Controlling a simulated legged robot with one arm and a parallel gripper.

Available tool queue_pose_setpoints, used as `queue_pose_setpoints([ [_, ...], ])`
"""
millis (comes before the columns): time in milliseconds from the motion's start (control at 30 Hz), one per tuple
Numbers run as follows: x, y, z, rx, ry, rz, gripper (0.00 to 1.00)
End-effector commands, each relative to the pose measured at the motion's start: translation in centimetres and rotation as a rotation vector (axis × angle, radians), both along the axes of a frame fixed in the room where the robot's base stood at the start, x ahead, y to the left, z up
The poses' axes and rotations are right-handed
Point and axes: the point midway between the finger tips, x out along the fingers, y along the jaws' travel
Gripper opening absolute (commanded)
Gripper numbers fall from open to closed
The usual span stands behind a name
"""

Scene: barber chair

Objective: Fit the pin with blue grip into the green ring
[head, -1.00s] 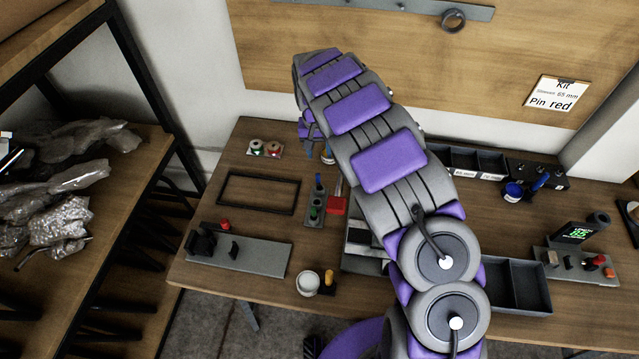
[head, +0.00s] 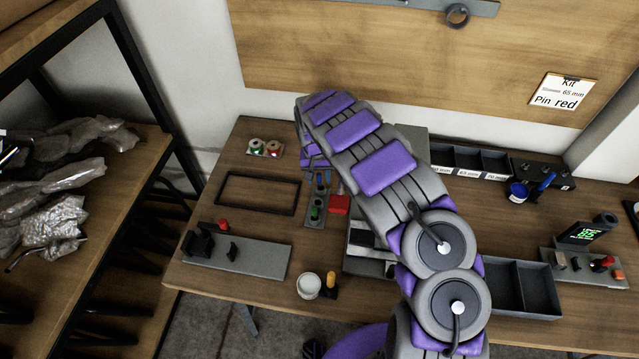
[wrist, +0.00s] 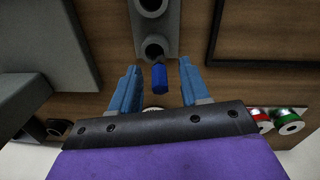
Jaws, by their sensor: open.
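The pin with blue grip (wrist: 160,77) stands at the end of a grey holder block (wrist: 172,18). My gripper (wrist: 158,78) is open, with its light-blue fingers on either side of the blue grip and gaps between. The green ring (wrist: 290,122) appears as a green-banded spool shape at the right of the wrist view, beside a red one. In the head view the green ring (head: 254,148) sits at the table's back left. My arm and fingers partly cover the blue grip there.
The red ring (head: 275,149) is beside the green one. An empty black frame (head: 224,202) lies left of the holder. A red block (head: 339,205) is just right of it.

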Motion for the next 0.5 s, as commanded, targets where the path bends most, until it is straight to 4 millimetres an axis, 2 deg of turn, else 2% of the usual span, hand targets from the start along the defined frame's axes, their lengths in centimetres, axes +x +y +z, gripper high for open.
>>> queue_pose_setpoints([
  [167,0.03,-0.01,0.10,0.000,-0.001,0.000,0.46],
  [500,0.04,-0.11,0.13,0.001,0.000,0.000,0.13],
])
